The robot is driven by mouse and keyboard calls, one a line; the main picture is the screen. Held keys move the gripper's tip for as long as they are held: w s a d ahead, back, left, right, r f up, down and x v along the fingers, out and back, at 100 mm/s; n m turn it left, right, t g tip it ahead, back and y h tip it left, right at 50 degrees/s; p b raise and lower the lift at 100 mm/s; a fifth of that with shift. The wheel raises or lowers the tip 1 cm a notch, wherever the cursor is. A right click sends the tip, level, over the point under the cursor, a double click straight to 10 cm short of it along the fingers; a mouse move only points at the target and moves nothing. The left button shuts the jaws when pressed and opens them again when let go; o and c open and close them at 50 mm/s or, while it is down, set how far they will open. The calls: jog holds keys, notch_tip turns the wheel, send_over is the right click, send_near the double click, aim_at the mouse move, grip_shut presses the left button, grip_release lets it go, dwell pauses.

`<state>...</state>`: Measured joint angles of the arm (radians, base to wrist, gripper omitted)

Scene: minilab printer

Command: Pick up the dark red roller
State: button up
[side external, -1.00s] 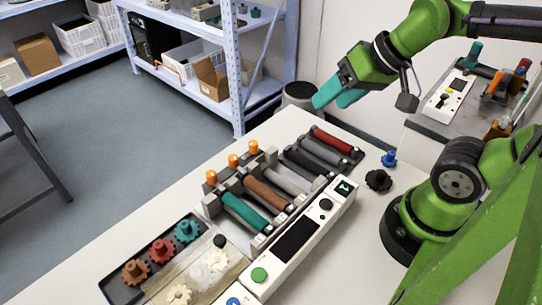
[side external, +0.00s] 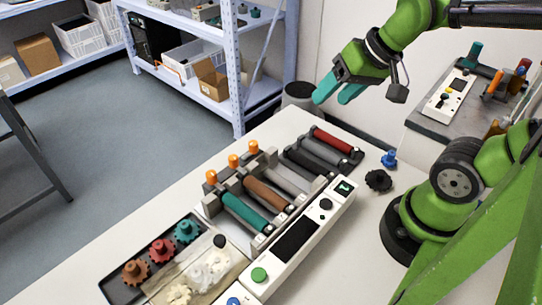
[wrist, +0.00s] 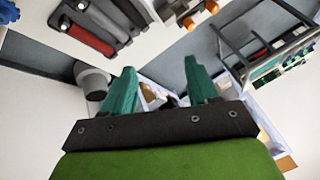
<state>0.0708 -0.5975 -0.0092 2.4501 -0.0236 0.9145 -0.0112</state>
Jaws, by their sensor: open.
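The dark red roller (side external: 333,142) lies in the far end of a dark rack (side external: 358,158) on the white table, beside grey and black rollers. In the wrist view the dark red roller (wrist: 84,37) shows at the upper left, away from the fingers. My gripper (side external: 333,97) has teal fingers and is in the air above and beyond the roller, apart from it. In the wrist view my gripper (wrist: 163,85) has its two fingers spread with nothing between them.
A printer unit with green (side external: 246,212) and brown (side external: 268,193) rollers and orange knobs stands nearer. A white control panel (side external: 300,240), a gear tray (side external: 140,285), a blue knob (side external: 389,158) and a black gear (side external: 378,180) are close by. A grey bin (side external: 299,95) stands behind the table.

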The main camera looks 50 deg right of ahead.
jog(key=w+d+f+n+g+h, duration=0.1)
jog(key=w+d+f+g, duration=0.3)
jog(key=d, duration=0.4)
jog(key=n+g, duration=0.2)
jog(key=n, duration=0.2)
send_over(334, 137)
jog(key=f, duration=1.2)
jog(key=shift+a+f, duration=0.1)
jog(key=shift+a, duration=0.2)
jog(key=f, duration=0.5)
jog(key=shift+s+d+f, duration=0.1)
jog(key=shift+d+f, duration=0.1)
jog(key=shift+f, duration=0.1)
grip_shut()
